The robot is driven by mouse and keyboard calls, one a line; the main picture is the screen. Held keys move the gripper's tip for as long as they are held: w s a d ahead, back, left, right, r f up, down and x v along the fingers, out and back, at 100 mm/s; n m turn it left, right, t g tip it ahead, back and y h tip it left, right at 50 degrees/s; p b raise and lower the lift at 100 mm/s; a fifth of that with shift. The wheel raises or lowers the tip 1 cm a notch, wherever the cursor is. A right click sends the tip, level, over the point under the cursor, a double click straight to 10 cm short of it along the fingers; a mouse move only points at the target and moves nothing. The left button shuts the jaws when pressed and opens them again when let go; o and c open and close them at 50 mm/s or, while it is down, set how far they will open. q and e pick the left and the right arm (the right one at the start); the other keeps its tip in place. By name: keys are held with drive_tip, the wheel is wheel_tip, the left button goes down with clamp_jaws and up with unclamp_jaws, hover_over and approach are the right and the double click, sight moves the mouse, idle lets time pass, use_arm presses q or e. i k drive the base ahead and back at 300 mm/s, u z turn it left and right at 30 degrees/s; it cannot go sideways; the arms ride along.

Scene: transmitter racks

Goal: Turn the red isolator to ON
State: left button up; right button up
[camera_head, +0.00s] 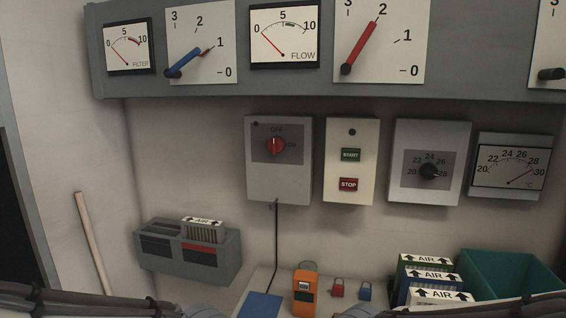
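The red isolator (275,146) is a red rotary knob on a grey box on the wall, near the middle of the view. OFF is printed above the knob and ON to its right. The knob stands upright, with its marked end toward OFF. Parts of my two arms cross the bottom left and bottom right corners. Neither gripper's fingers show in this view, and nothing touches the knob.
A START and STOP panel (351,161) and a thermostat box (430,165) are right of the isolator. An orange meter (305,294), small padlocks, AIR filters (428,279) and a green bin (510,274) stand below. A grey filter holder (188,257) hangs lower left.

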sight(276, 144)
drive_tip(key=u, duration=0.05)
drive_tip(key=k, duration=0.5)
drive_tip(key=u, duration=1.45)
drive_tip(key=i, duration=1.15)
drive_tip(key=z, duration=1.4)
